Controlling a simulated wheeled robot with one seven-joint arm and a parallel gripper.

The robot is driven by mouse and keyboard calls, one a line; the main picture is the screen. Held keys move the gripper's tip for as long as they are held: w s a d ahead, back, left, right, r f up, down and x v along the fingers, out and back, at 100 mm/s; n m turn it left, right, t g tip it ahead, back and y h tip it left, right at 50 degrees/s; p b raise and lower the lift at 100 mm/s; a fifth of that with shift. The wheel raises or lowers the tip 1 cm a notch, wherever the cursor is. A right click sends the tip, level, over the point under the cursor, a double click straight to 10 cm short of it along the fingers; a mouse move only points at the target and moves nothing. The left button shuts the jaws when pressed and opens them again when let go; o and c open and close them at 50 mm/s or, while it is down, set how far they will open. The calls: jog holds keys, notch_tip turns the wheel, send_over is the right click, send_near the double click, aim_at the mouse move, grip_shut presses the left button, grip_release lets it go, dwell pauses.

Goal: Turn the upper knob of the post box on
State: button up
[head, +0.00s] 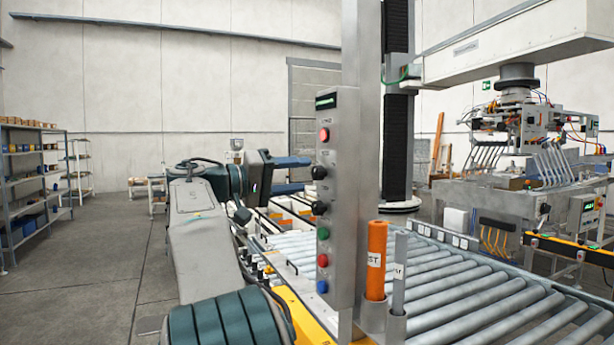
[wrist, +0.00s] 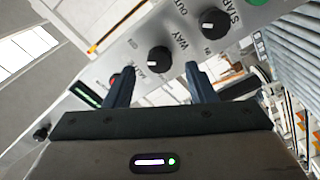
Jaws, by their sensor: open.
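The post box (head: 338,200) is a grey panel on a steel post, with a display at its top. Its upper knob (head: 320,172) is black, below a red button (head: 324,134); a second black knob (head: 319,208) is under it. In the wrist view the upper knob (wrist: 158,60) shows a white mark pointing to the lower left, and the lower knob (wrist: 215,22) is to its upper right. My gripper (head: 304,174) is open in front of the panel. In the wrist view its fingertips (wrist: 159,68) lie either side of the upper knob; contact cannot be told.
Green (head: 323,233), red (head: 322,260) and blue (head: 322,286) buttons sit lower on the panel. An orange tube (head: 376,262) and a grey tube (head: 399,272) stand beside the post. A roller conveyor (head: 470,290) runs behind. The floor at left is clear.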

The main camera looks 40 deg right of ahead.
jog(key=v, duration=1)
jog(key=shift+a, duration=0.3)
jog(key=shift+d, duration=0.15)
